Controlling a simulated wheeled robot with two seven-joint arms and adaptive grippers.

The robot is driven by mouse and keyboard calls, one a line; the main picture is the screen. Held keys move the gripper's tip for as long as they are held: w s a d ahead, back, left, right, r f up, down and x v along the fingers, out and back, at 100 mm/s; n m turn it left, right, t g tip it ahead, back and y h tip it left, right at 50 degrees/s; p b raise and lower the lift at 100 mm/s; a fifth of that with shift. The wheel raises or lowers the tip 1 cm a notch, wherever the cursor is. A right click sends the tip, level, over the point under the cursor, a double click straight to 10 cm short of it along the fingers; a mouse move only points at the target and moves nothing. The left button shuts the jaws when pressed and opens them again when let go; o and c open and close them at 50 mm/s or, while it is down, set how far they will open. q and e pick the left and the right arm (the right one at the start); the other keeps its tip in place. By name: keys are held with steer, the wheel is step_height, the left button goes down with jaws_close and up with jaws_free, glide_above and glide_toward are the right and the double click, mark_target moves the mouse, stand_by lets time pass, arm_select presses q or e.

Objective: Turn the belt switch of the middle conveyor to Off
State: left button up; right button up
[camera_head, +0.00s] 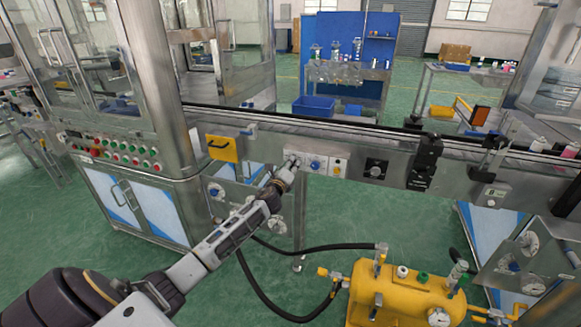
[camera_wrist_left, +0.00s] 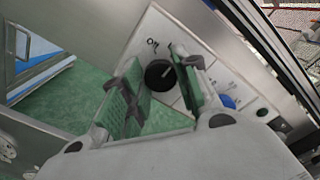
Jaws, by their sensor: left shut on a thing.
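The belt switch (camera_wrist_left: 158,76) is a round black knob on a pale plate, seen in the left wrist view. A light mark on the knob points to the upper right. My left gripper (camera_head: 289,166) reaches the control panel on the front of the middle conveyor (camera_head: 258,140) and covers the switch in the head view. In the wrist view its green-padded fingers (camera_wrist_left: 162,88) stand on both sides of the knob, shut on it. My right gripper is not in view.
A blue button (camera_head: 315,165) sits right of the switch, with another dark knob (camera_head: 376,168) farther along. A yellow box with a handle (camera_head: 222,148) is to the left. Below are a yellow tank (camera_head: 400,293) and black hoses.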

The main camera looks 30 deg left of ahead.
arm_select(q)
steer(key=shift+n, duration=0.4)
steer(key=n+p, duration=0.1)
steer(key=n, duration=0.8)
steer(key=shift+f, duration=0.2)
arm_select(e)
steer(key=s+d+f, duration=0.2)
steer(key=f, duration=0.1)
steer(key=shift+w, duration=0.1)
arm_select(q)
steer(key=o, duration=0.6)
steer(key=shift+c, duration=0.2)
steer(key=o, duration=0.5)
steer(key=shift+c, duration=0.2)
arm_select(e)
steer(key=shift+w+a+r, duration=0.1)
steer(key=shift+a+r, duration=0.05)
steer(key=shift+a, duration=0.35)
